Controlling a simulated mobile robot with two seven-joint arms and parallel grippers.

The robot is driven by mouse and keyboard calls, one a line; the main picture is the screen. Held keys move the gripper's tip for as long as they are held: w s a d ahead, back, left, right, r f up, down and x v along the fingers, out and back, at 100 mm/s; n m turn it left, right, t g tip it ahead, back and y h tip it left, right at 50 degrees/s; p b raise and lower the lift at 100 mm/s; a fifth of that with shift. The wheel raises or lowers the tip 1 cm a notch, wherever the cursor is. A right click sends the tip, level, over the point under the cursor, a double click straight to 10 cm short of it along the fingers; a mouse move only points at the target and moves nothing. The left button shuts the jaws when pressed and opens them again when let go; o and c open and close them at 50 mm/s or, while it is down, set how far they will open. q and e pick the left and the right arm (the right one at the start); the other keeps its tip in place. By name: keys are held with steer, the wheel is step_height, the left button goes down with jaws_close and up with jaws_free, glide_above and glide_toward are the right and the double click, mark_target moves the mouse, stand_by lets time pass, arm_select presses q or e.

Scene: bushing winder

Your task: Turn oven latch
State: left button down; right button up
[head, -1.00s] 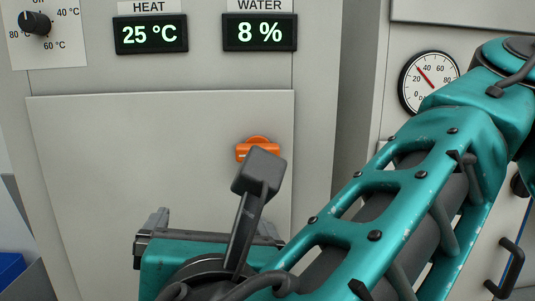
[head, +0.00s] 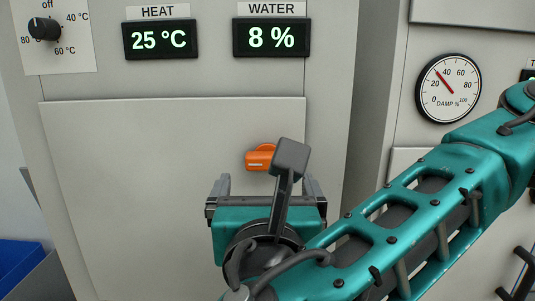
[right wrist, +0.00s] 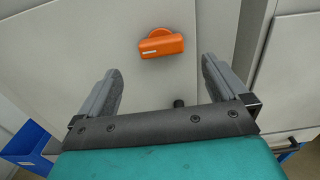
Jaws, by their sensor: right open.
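The oven latch is an orange knob (head: 260,159) at the right edge of the grey oven door (head: 110,200); its bar lies about level. In the head view, part of my right wrist hides its right side. The latch shows whole in the right wrist view (right wrist: 161,43), beyond and between the fingers. My right gripper (head: 266,185) is open and empty, with its two fingers spread below the latch in the head view. It also shows in the right wrist view (right wrist: 162,85), apart from the latch. My left gripper is not in view.
Above the door are a heat display (head: 160,40) reading 25 °C, a water display (head: 271,37) reading 8 % and a black dial (head: 44,28). A round damp gauge (head: 448,88) is at right. A blue bin (head: 18,262) stands at lower left.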

mark_target(268, 164)
steer(key=w+p, duration=0.1)
steer(key=w, duration=0.5)
steer(key=shift+w+d, duration=0.1)
steer(key=shift+w, duration=0.95)
steer(key=shift+c, duration=0.4)
steer(key=c, duration=1)
